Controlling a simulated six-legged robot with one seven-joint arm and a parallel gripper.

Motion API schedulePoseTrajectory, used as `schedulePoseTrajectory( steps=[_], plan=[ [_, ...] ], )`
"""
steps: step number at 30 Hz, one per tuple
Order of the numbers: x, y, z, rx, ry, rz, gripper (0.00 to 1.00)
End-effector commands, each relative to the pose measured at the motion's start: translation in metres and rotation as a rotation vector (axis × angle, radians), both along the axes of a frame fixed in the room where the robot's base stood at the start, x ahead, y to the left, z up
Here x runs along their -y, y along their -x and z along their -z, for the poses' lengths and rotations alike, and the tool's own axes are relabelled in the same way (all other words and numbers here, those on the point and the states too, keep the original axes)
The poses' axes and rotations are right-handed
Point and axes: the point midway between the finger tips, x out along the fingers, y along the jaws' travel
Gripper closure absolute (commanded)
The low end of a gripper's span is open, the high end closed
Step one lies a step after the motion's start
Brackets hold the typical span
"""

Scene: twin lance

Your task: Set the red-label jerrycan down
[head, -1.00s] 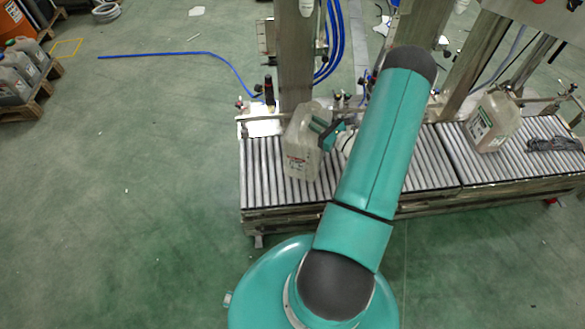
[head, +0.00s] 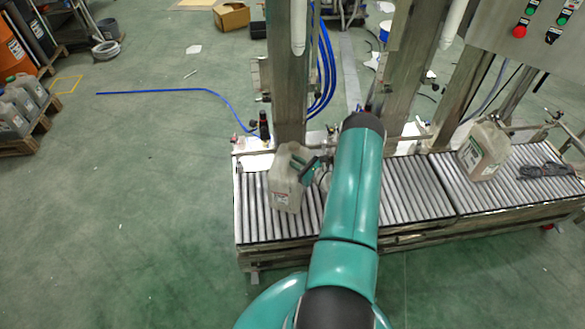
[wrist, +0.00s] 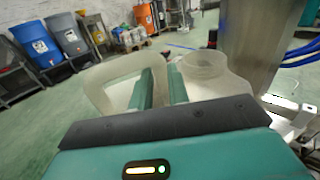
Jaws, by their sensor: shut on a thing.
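The red-label jerrycan (head: 285,187) is a cloudy, pale plastic can with a small label low on its side. In the head view it is upright over the left end of the roller conveyor (head: 403,190); I cannot tell whether its base touches the rollers. My gripper (head: 311,168) is shut on its handle from the right. In the wrist view the two teal fingers (wrist: 160,88) reach across the can's handle (wrist: 110,80), with the round neck (wrist: 205,65) just right of them. My arm hides part of the conveyor.
A second jerrycan (head: 483,150) stands on the right conveyor section beside a dark coiled item (head: 545,170). Steel posts (head: 288,75) rise behind the rollers. A blue hose (head: 165,91) lies on the floor. The floor at left is mostly clear.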

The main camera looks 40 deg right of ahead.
Motion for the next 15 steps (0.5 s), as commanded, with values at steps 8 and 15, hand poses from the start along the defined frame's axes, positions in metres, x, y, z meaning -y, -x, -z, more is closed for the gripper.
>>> schedulePoseTrajectory(
  steps=[8, 15],
  plan=[
    [-0.002, -0.009, 0.028, -0.001, 0.000, 0.002, 1.00],
    [-0.001, -0.010, 0.043, 0.001, 0.002, 0.001, 1.00]
  ],
)
